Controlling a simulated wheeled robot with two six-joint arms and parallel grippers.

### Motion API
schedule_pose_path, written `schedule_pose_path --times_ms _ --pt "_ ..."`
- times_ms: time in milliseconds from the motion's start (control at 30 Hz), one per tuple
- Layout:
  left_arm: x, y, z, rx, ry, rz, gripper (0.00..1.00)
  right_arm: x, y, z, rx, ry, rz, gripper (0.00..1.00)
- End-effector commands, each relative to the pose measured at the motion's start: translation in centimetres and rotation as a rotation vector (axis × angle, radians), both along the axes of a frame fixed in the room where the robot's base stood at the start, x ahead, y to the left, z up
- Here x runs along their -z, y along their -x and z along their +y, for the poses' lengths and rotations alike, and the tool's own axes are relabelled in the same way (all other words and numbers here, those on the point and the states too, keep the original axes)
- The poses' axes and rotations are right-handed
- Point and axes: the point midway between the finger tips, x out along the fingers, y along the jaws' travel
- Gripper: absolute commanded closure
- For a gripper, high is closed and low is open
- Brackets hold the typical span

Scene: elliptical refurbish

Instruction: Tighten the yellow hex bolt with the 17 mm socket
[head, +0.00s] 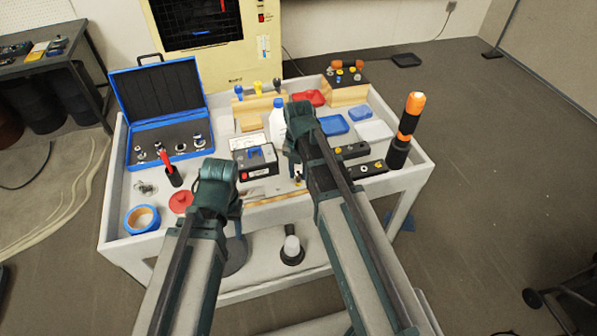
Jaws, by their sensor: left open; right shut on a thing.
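The blue socket case (117,133) stands open at the left of the cart, with several silver sockets (199,140) in its dark insert. Their sizes are too small to read. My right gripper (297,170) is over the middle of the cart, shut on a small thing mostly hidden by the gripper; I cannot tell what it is. A dark block with bolts (363,169) lies right of it, apart from the gripper. A small yellowish spot shows there, but I cannot tell which bolt is the yellow hex one. My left gripper (236,209) is open near the cart's front edge.
A red-handled tool (172,170), blue tape roll (142,219) and red disc (181,201) are at the left. A black box (254,163) and white bottle (277,122) stand mid-cart. An orange-and-black flashlight (408,117) rises at the right. Blue and red trays sit behind.

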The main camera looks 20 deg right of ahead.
Motion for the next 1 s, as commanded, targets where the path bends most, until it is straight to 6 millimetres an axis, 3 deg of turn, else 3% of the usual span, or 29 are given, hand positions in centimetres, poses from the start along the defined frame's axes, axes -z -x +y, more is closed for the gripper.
schedule_pose_path --times_ms 300,1000 --pt "0.0 0.0 0.0 0.0 0.0 0.0 0.49 0.0 -0.01 0.05 -0.296 0.0 0.0 1.0" --pt "0.31 0.0 0.0 0.0 0.0 0.0 0.49 0.31 -0.01 0.04 -0.303 0.0 0.0 1.0"
